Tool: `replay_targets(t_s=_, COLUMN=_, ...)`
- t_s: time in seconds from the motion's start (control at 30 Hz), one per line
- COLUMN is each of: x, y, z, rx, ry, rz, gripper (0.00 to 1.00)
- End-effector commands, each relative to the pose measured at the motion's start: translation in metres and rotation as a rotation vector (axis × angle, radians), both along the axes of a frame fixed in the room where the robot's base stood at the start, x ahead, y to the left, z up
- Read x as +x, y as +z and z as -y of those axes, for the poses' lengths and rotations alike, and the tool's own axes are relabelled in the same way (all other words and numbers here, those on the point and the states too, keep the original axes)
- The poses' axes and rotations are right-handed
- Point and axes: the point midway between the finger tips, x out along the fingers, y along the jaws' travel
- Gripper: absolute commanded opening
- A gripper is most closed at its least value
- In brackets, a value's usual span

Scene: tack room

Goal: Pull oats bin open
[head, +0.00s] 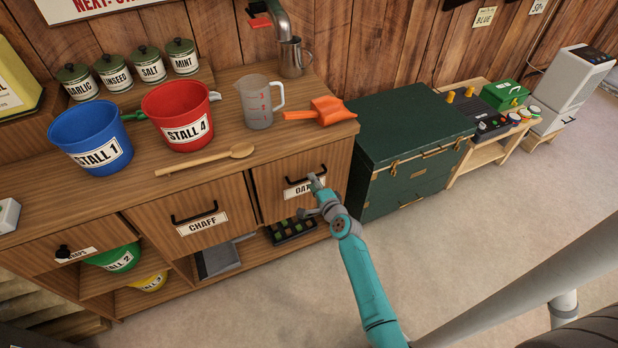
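The oats bin (273,197) is a wooden front at the right end of the counter. It looks closed, about level with the cabinet face. Its white label (296,190) is partly covered by my gripper. A black bar handle (297,181) sits above the label. My gripper (313,179) is at the right part of this handle, at the end of my teal arm. Its fingers are small and overlap the handle, so I cannot tell whether they are open or shut on it.
The chaff bin (170,220) is left of the oats bin. A green trunk (408,140) stands close on the right. On the counter are a wooden spoon (205,160), a measuring jug (257,105) and an orange scoop (328,110). The floor (440,250) in front is clear.

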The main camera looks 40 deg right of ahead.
Motion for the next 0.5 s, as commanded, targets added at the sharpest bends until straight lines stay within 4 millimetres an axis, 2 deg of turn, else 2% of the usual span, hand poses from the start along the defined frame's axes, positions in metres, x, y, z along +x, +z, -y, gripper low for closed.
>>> replay_targets(t_s=0.03, x=0.008, y=-0.001, z=0.002, rx=0.0, ry=0.0, rz=0.001, gripper=0.37)
replay_targets(t_s=0.2, x=0.026, y=-0.006, z=0.007, rx=0.0, ry=0.001, rz=-0.001, gripper=0.37)
replay_targets(t_s=0.5, x=0.035, y=-0.008, z=0.01, rx=-0.001, ry=0.0, rz=0.0, gripper=0.37)
